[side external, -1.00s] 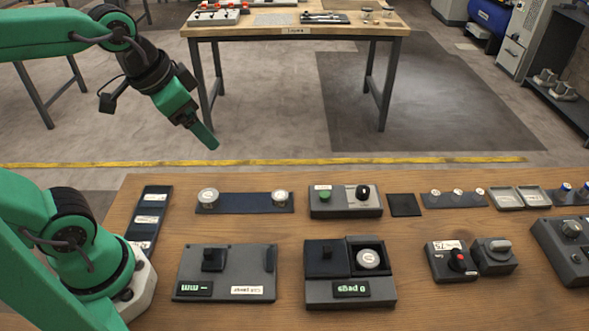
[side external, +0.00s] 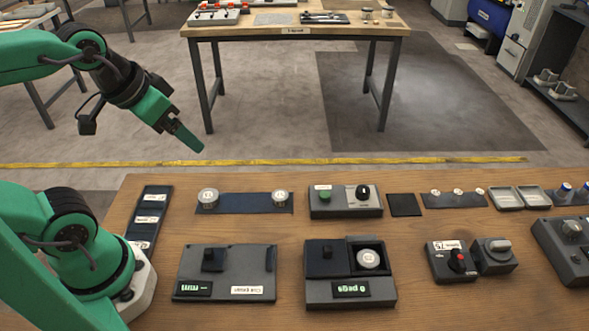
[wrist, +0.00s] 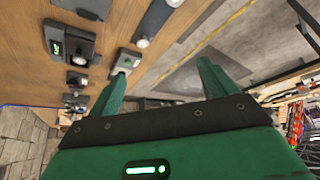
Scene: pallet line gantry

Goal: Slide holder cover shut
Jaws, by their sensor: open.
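The holder (side external: 350,291) is a dark grey box with a lit green display, at the front middle of the wooden bench in the side view. The right part is uncovered and shows a round silver piece (side external: 369,258) in a recess. My gripper (side external: 193,143) is open and empty, well above and behind the bench's back edge, left of the holder and far from it. In the wrist view its two green fingers (wrist: 163,68) are spread with nothing between them.
A similar panel with a black knob (side external: 225,275) stands left of the holder. A red-button box (side external: 452,262) and a grey switch box (side external: 495,257) stand to its right. Behind it are a green-button box (side external: 345,203) and a strip with two round pieces (side external: 244,203).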

